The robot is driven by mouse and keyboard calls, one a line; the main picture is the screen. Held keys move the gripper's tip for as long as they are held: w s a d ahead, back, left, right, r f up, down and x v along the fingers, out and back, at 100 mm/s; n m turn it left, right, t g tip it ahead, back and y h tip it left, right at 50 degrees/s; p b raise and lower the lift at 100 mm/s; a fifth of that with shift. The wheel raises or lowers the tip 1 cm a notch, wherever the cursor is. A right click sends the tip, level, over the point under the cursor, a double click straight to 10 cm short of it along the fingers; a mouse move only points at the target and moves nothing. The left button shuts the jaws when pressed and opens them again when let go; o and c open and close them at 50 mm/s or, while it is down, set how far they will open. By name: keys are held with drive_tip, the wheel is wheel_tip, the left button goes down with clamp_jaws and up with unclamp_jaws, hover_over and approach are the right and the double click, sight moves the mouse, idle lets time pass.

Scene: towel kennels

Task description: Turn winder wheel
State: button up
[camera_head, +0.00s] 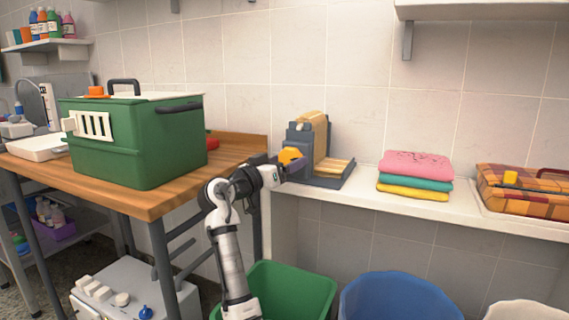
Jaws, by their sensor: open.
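The winder (318,140) is a dark grey device on the white ledge, with a tan roll at its top and a yellowish folded cloth on its base. An orange-yellow part that looks like its wheel (290,155) shows on its left side. My gripper (292,167) is open and reaches in from the left, just below and in front of the wheel. The gripper covers the wheel's lower part. I cannot tell whether the fingers touch it.
A green lidded box (135,150) stands on the wooden table (140,200) at left. Folded towels (415,165) and a plaid basket (530,190) sit right of the winder on the white ledge (365,195). Green (310,285) and blue (400,295) bins stand below.

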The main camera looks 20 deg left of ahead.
drive_tip(key=v, duration=1.3)
drive_tip(key=shift+s, duration=0.35)
drive_tip(key=shift+a+f, duration=0.1)
